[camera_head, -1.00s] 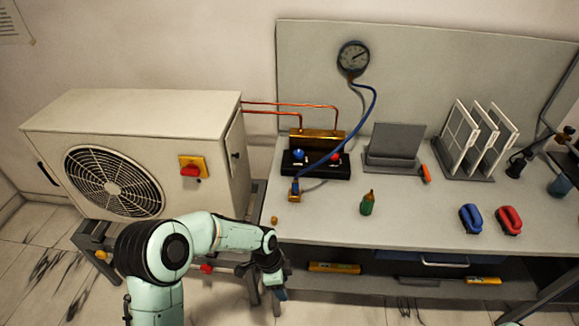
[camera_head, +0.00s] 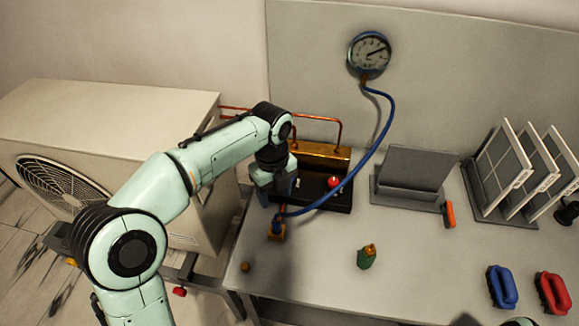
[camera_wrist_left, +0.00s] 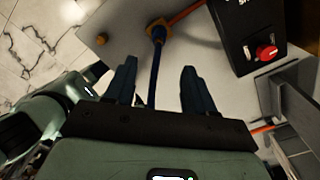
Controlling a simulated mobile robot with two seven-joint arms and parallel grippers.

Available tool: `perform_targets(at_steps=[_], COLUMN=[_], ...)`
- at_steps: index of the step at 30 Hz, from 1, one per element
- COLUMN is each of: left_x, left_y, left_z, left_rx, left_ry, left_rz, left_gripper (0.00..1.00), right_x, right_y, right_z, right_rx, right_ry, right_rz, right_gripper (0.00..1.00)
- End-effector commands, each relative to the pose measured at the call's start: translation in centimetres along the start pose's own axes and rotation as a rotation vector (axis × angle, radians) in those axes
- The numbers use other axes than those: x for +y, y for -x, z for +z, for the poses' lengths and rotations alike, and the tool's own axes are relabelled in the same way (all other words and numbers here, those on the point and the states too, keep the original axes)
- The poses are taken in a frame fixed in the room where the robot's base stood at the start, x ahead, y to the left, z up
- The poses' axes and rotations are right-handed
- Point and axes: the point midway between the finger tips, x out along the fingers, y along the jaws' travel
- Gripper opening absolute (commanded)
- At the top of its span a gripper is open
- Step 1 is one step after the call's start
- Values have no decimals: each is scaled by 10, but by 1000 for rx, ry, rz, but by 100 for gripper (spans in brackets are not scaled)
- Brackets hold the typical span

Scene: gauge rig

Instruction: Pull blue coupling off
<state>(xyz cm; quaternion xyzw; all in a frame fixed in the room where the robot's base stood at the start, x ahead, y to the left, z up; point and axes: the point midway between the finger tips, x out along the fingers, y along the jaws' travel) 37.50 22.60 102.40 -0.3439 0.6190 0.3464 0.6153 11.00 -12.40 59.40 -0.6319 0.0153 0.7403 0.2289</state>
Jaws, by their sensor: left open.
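The blue coupling (camera_head: 277,225) is at the lower end of the blue hose (camera_head: 374,150), on an orange-brass fitting (camera_head: 276,236) near the bench's left edge. In the left wrist view the coupling (camera_wrist_left: 158,34) sits in its brass fitting, beyond the fingertips. My left gripper (camera_head: 264,188) is over the left end of the black manifold base, behind the coupling in the head view. In the wrist view its two dark blue fingers (camera_wrist_left: 159,66) are open, with the hose running between them. I cannot tell whether they touch it.
The black manifold base (camera_head: 318,200) has a red knob (camera_head: 333,182). A round gauge (camera_head: 369,54) is on the back panel. A green bottle-like item (camera_head: 366,258), a small brass cap (camera_head: 245,267) and blue and red handled tools stand on the bench. Its front middle is mostly clear.

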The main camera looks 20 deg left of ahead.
Motion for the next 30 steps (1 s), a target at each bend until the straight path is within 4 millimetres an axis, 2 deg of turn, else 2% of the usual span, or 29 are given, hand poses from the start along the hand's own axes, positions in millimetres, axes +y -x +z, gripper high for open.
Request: perform_targets(at_steps=[7, 21, 25, 30], left_x=[1, 1, 1, 0], left_y=[-15, -103, -120, -132], left_z=[0, 0, 0, 0], left_rx=[1, 3, 2, 1], left_ry=[1, 2, 2, 1], left_rz=[2, 5, 2, 1], left_gripper=[54, 54, 54, 54], right_x=[2, 9, 10, 10], right_y=[-4, -19, -22, -23], right_z=[2, 5, 5, 5], right_rx=[-4, -11, -11, -12], right_ry=[-2, -4, -4, -5], right_rz=[1, 4, 4, 4], right_gripper=[61, 61, 61, 61])
